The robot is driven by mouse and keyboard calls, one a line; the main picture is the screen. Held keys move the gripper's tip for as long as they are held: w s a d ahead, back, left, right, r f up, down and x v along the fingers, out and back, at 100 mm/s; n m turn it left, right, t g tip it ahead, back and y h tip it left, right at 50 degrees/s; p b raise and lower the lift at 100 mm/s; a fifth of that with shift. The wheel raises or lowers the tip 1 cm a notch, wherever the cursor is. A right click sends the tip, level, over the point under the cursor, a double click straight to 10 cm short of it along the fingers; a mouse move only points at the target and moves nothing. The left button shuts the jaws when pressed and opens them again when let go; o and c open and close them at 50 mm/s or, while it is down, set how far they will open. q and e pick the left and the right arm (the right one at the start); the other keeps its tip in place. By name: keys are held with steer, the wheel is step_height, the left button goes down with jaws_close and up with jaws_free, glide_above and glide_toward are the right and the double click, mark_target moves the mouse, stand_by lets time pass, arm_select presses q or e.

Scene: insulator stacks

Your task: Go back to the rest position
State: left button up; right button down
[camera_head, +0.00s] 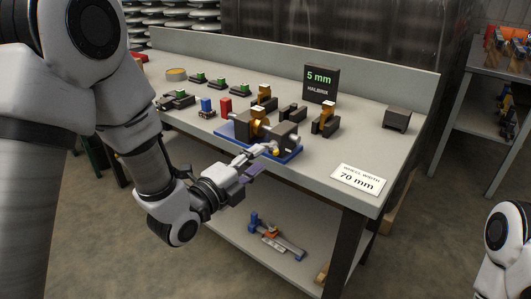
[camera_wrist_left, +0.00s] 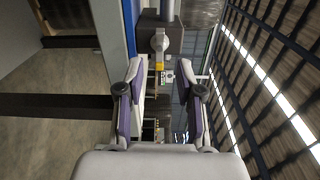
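My left gripper (camera_head: 262,154) reaches in from the left to the front edge of the bench, beside a fixture on a blue base (camera_head: 290,155). In the left wrist view its two purple-and-grey fingers (camera_wrist_left: 160,80) stand apart with nothing between them. Beyond the fingertips is a grey round knob (camera_wrist_left: 159,41) on a dark block; I cannot tell whether a finger touches it. The fixture has dark blocks and a brass-coloured wheel (camera_head: 259,124). Part of my right arm shows at the lower right; its gripper is out of view.
The grey bench (camera_head: 330,185) carries a "5 mm" sign (camera_head: 320,84), a "70 mm" card (camera_head: 358,180), a dark box (camera_head: 397,119) and several small blocks. A lower shelf holds a blue-and-orange tool (camera_head: 270,238). A second bench (camera_head: 488,62) stands at right. Floor in front is clear.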

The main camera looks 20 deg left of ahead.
arm_select(q)
steer(key=v, duration=0.2)
steer(key=shift+s+a, duration=0.1)
steer(key=shift+s, duration=0.25)
steer(key=s+a+f+n+g+y, duration=0.15)
steer(key=s+f+g, duration=0.3)
steer(key=f, duration=1.05)
steer(key=s+f+n+g+y, duration=0.25)
steer(key=s+f+g, duration=0.2)
steer(key=f, duration=1.05)
steer(key=s+a+f+n+g+y, duration=0.1)
steer(key=s+a+f+n+g, duration=0.1)
steer(key=s+f+n+g, duration=0.5)
steer(key=s+a+f+n+g+y, duration=0.15)
steer(key=s+f+n, duration=0.25)
steer(key=s+n, duration=0.7)
step_height(320, 180, up, 22)
steer(key=p, duration=2.2)
steer(key=shift+s+a+n, duration=0.25)
steer(key=shift+s+n, duration=0.05)
steer(key=shift+s, duration=0.1)
